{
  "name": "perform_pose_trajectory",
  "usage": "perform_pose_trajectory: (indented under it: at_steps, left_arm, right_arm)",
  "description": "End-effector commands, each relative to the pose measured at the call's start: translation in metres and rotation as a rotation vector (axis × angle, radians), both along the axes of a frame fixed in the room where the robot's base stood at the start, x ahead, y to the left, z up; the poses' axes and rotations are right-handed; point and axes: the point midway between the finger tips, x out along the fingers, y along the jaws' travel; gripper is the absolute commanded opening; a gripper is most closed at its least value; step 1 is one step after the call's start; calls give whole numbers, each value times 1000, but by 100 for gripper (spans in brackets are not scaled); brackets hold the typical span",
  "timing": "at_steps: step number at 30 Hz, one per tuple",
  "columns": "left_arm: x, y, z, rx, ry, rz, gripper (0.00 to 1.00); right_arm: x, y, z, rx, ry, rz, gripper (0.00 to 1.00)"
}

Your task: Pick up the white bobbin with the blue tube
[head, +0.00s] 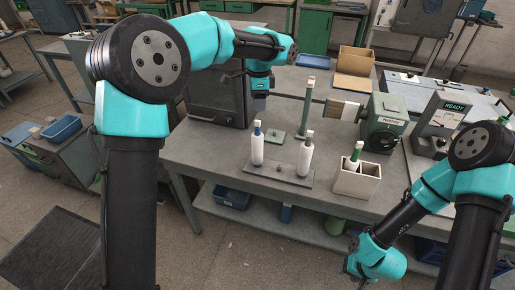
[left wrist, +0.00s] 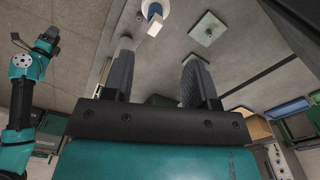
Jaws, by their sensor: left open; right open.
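The white bobbin with the blue tube (head: 257,152) stands upright on a grey peg board (head: 280,177), at its left peg. In the left wrist view a white bobbin with a blue tube end (left wrist: 155,9) shows at the top edge, partly cut off. My left gripper (head: 259,103) is above and behind this bobbin, apart from it. Its two fingers are open and empty in the left wrist view (left wrist: 160,58). A second white bobbin (head: 305,158) stands on the board's right side. My right gripper (head: 352,268) is low at the front right, away from the bobbins.
A cream box (head: 357,184) holds a bobbin with a green tube (head: 354,155). A green post (head: 304,110) and a green square plate (head: 275,135) stand behind the board. The green winder (head: 385,125) is right; a dark cabinet (head: 217,100) is left.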

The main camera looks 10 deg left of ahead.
Motion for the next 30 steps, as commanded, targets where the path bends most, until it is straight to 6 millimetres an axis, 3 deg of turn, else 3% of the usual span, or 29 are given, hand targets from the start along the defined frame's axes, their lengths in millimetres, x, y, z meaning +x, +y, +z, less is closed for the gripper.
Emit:
perform_pose_trajectory:
  at_steps: [10, 24, 30]
  left_arm:
    - [0, 1, -55, 1, 1, 1, 53]
    - [-1, 0, -64, 0, 0, 1, 53]
    - [-6, 1, -83, 1, 1, 0, 53]
  right_arm:
    - [0, 0, 0, 0, 0, 0, 52]
    - [0, 0, 0, 0, 0, 0, 52]
    - [0, 0, 0, 0, 0, 0, 52]
